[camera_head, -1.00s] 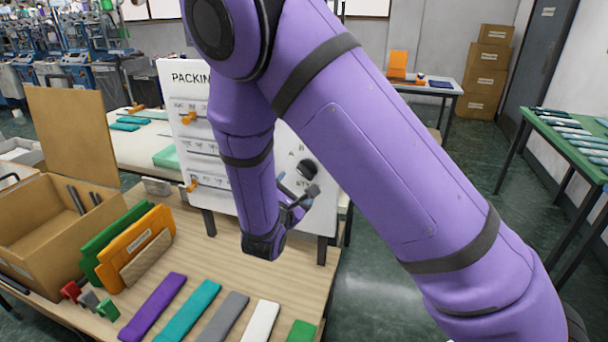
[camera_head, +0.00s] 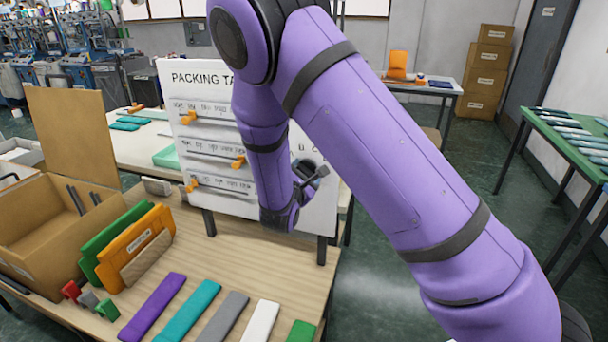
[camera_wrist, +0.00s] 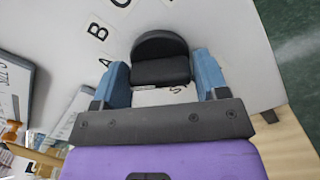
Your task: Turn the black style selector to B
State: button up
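The black style selector (camera_wrist: 160,58) is a round knob with a raised grip bar on a white panel (camera_wrist: 225,25). Beside it in the wrist view are the letters A (camera_wrist: 105,62), B (camera_wrist: 97,31) and C (camera_wrist: 121,3). My gripper (camera_wrist: 161,62) has its blue fingers apart, one on each side of the selector. They are very close to the bar; I cannot tell whether they touch it. In the head view my gripper (camera_head: 312,181) is at the panel's right side and hides much of the selector. Which letter it points to is unclear.
The panel has sliders with orange handles (camera_head: 238,162) left of my arm. The wooden table (camera_head: 200,255) in front holds colored strips, a cardboard box (camera_head: 40,235) and green and orange holders (camera_head: 135,250).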

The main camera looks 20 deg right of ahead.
jog(key=c, duration=0.5)
jog(key=shift+m, duration=0.4)
jog(key=m, duration=0.2)
jog(key=shift+m, duration=2.1)
jog(key=o, duration=0.9)
jog(key=shift+o, duration=0.2)
